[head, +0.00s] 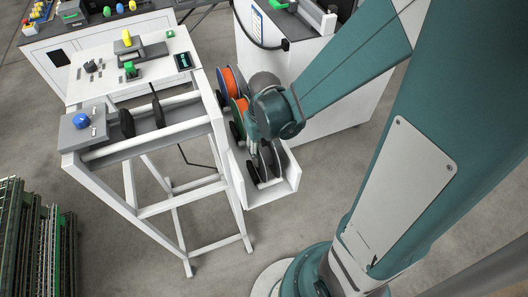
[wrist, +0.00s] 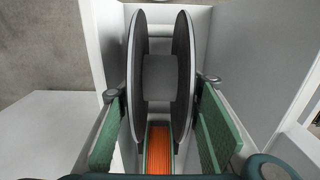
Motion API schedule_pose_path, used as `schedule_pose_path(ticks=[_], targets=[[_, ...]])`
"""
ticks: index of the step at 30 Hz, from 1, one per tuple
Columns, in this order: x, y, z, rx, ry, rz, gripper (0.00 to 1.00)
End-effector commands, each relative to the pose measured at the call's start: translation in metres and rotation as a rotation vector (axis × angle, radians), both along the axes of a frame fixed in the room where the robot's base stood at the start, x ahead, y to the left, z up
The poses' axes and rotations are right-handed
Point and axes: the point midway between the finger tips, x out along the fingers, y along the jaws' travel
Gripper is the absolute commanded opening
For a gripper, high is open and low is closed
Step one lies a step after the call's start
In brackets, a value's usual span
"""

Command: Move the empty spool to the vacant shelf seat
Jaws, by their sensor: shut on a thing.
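The empty spool (wrist: 160,78) has two dark round flanges and a bare grey core. In the wrist view it stands upright between the two green-padded fingers of my gripper (wrist: 161,92), which is shut on it from both sides. In the head view my gripper (head: 262,148) points down over the near end of a white trough-like shelf (head: 291,180), and the spool's grey flanges (head: 268,164) show below it. Whether the spool touches the shelf floor is unclear. My wrist hides part of the shelf, and I cannot make out a vacant seat.
Orange-wound spools (head: 231,82) stand farther along the shelf; one orange winding (wrist: 158,150) shows close by in the wrist view. A white rail frame (head: 190,128) with dark discs (head: 126,122) stands left. A white cabinet (head: 325,110) is at the right.

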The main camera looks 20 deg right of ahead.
Motion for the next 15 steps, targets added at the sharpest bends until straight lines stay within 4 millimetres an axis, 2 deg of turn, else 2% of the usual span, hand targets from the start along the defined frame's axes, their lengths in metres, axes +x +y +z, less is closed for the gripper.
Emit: schedule_pose_path(ticks=[6, 15], targets=[[0.0001, 0.0000, -0.0079, 0.000, 0.000, 0.000, 0.13], [0.0001, 0.0000, -0.0087, 0.000, 0.000, 0.000, 0.13]])
